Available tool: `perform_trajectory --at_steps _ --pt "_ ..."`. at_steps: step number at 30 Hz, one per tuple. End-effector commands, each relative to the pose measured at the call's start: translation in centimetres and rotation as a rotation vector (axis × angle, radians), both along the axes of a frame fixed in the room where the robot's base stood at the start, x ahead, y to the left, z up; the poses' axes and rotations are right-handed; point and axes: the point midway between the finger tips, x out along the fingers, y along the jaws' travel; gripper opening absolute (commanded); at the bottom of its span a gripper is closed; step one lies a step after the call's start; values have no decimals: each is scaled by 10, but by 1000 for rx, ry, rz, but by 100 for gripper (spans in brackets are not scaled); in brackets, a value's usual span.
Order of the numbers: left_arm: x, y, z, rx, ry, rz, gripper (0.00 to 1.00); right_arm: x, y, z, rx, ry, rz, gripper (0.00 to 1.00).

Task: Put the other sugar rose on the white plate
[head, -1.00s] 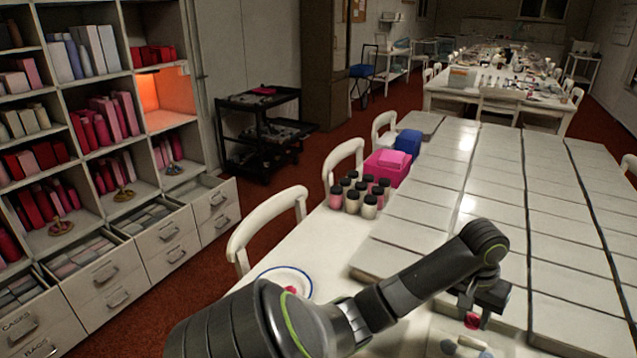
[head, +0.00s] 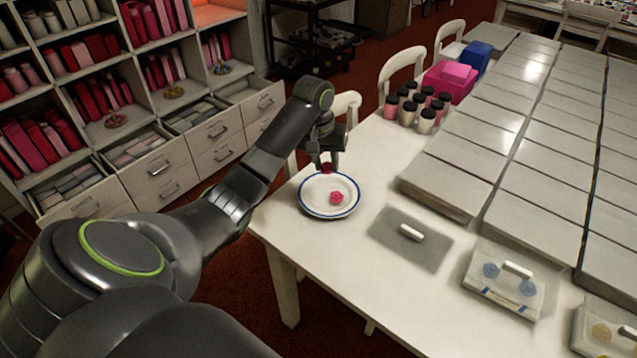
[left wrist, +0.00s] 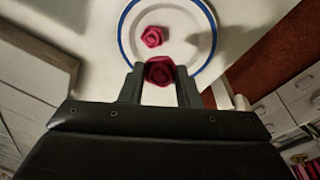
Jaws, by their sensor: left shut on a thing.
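The white plate (head: 314,206) with a blue rim lies near the left edge of the white table. It also shows in the left wrist view (left wrist: 190,45). One pink sugar rose (head: 336,198) lies on the plate, and it shows in the left wrist view (left wrist: 153,36) too. My left gripper (head: 327,165) is shut on the other sugar rose, a darker red one (left wrist: 159,71), held at the plate's far rim in the head view. Whether this rose touches the plate cannot be told. My right gripper is not in view.
Several black-lidded jars (head: 408,112), a pink bin (head: 450,82) and a blue box (head: 475,58) stand beyond the plate. Flat grey boxes (head: 480,150) cover the table's right. A grey mat (head: 411,238) with a white handle-like piece lies right of the plate.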

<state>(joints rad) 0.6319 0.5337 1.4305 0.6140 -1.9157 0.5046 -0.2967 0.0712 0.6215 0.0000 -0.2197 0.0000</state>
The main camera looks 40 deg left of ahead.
Motion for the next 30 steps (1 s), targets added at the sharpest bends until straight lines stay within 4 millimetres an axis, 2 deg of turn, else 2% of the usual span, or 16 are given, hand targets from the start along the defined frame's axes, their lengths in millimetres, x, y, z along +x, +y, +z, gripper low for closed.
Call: perform_trajectory --at_steps 3,8,15,23,30 --pt "17 11 -2 4 1 -6 8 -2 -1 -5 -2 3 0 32" --pt "25 17 -8 5 4 -11 8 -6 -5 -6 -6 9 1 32" --pt "25 18 -51 5 6 -12 8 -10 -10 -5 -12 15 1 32" --pt "25 18 -74 6 4 -12 8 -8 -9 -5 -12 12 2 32" --pt "25 18 -103 7 3 -12 8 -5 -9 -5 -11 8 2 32"
